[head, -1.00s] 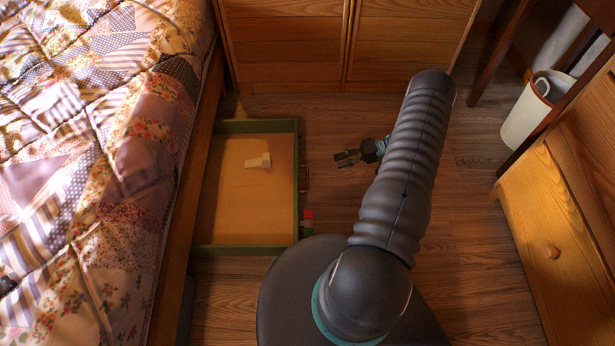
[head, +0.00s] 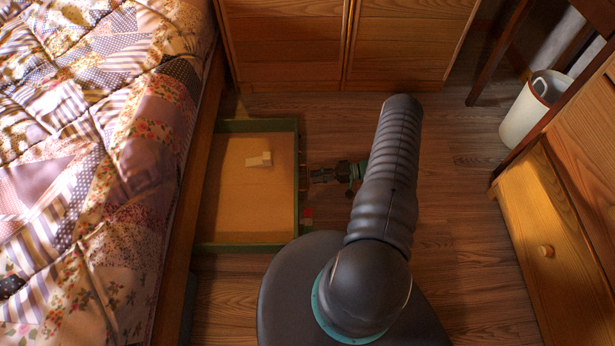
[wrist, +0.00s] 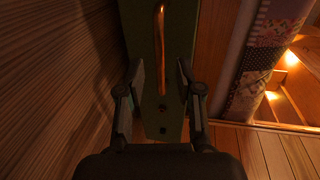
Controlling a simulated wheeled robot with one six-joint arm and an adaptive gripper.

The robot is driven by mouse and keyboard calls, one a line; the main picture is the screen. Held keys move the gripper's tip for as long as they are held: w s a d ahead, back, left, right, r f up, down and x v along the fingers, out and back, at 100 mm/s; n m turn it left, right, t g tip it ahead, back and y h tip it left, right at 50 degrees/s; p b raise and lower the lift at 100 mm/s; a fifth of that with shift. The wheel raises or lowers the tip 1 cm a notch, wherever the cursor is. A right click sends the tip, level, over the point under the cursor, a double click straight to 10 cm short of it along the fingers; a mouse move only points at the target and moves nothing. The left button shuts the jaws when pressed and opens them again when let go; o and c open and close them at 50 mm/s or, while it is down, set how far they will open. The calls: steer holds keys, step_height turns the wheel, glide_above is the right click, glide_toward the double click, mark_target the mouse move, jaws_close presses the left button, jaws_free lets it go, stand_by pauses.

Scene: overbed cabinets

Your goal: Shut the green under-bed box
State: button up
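The green under-bed box (head: 296,215) is pulled out from beneath the bed on the left, its open top showing a tan bottom with a small pale block (head: 259,159) inside. Its bar handle (head: 304,178) is on the right-hand face; in the wrist view the green face (wrist: 152,100) and the copper-coloured handle (wrist: 160,45) are straight ahead. My gripper (head: 316,176) is low, just right of that face, pointing at the handle. In the wrist view my gripper (wrist: 160,85) has its fingers apart, with the handle's near end between or just beyond them. I cannot tell whether they touch.
The quilted bed (head: 90,150) fills the left side. A wooden cabinet (head: 345,45) closes off the back. A wooden drawer unit (head: 555,240) and a white bin (head: 530,110) stand at the right. A small red thing (head: 308,213) is by the box's face. Floor right of my arm is clear.

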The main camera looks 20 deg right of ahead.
mark_target(308, 178)
steer(key=shift+x, duration=2)
jaws_close()
